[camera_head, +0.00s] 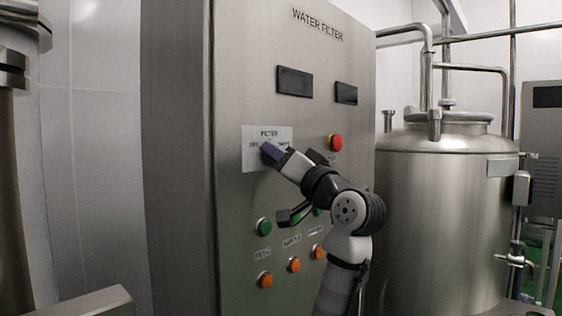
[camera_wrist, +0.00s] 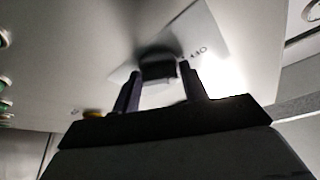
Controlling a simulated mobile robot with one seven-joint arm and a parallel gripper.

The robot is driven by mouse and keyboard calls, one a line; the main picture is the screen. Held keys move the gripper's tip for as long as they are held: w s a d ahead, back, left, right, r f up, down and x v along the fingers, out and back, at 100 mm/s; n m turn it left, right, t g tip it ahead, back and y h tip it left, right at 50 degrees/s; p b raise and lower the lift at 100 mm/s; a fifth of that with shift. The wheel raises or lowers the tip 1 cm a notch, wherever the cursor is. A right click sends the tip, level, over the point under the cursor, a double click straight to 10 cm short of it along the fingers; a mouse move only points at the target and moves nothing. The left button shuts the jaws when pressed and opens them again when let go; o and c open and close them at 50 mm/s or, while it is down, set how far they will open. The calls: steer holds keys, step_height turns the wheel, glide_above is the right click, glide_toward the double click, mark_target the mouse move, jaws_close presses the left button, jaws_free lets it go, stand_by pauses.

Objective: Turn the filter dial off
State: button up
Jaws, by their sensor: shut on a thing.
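The filter dial is a dark knob (camera_wrist: 158,66) on a pale label plate (camera_head: 250,160) marked FILTER, on the steel water filter cabinet. My gripper (camera_head: 270,152) is at the plate and covers the dial in the head view. In the wrist view, my gripper's two dark fingers (camera_wrist: 160,78) stand on either side of the dial and are shut on it. An OFF mark shows on the plate (camera_wrist: 210,35) in the wrist view. Which mark the dial points to cannot be told.
A red stop button (camera_head: 335,142) is right of the plate. A green button (camera_head: 264,227) and orange buttons (camera_head: 266,280) are below, near my arm. Two dark displays (camera_head: 295,81) are above. A steel tank (camera_head: 445,215) stands to the right.

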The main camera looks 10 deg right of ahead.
stand_by(0.3)
steer(key=o, duration=0.8)
steer(key=shift+o, duration=0.2)
steer(key=shift+s, duration=0.1)
steer(key=b+v, duration=0.4)
steer(key=v, duration=0.9)
steer(key=shift+s+d+b, duration=0.2)
steer(key=shift+s+b, duration=0.1)
steer(key=shift+b, duration=0.05)
steer(key=shift+f, duration=0.1)
